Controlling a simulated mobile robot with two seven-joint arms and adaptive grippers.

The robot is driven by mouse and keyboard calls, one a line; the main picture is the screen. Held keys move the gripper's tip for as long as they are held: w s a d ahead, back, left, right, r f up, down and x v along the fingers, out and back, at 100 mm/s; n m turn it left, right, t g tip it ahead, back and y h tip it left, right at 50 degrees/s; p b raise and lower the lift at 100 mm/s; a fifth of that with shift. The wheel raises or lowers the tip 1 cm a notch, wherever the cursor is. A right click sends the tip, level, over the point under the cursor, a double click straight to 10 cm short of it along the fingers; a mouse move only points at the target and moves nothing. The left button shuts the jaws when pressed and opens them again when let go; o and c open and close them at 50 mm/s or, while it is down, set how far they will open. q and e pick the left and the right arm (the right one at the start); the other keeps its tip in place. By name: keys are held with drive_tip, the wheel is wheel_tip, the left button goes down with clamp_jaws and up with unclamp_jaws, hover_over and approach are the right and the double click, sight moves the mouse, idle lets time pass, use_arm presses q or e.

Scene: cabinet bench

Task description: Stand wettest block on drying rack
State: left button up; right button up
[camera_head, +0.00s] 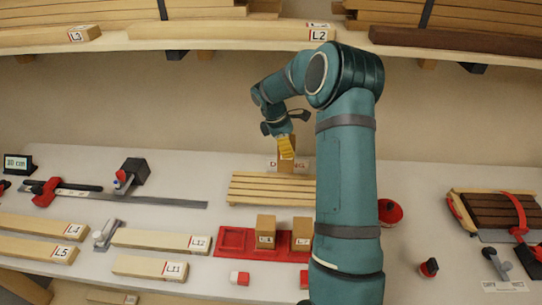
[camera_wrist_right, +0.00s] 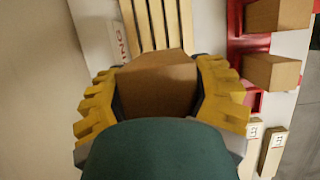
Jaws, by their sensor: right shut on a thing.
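My right gripper (camera_head: 286,146) is shut on a brown wooden block (camera_wrist_right: 155,85), with yellow fingers on both of its sides in the right wrist view. The held block (camera_head: 286,165) is at the back edge of the slatted wooden drying rack (camera_head: 262,190); I cannot tell whether it touches it. The rack's slats (camera_wrist_right: 153,22) show beyond the block in the wrist view. Two other blocks, one (camera_head: 265,229) left and one (camera_head: 302,231) right, stand in a red tray (camera_head: 234,240), whose left compartment is empty. My left gripper is not in view.
A white label (camera_head: 272,164) stands behind the rack, partly hidden. A red-and-white item (camera_head: 240,278) lies before the tray. Labelled boards (camera_head: 160,240) and a clamp (camera_head: 45,192) lie left. A red round object (camera_head: 389,212) sits right of my arm. Shelves with timber (camera_head: 200,37) hang above.

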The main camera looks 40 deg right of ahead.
drive_tip(key=shift+s+d, duration=0.1)
drive_tip(key=shift+d, duration=0.4)
wheel_tip(320, 180, down, 6)
drive_tip(key=b, duration=0.4)
drive_tip(key=shift+r+b, duration=0.1)
drive_tip(key=shift+b, duration=0.25)
drive_tip(key=shift+f+b, duration=0.8)
drive_tip(key=shift+f, duration=1.15)
drive_tip(key=shift+f, duration=0.55)
drive_tip(key=o, duration=1.4)
drive_tip(key=shift+c, duration=0.4)
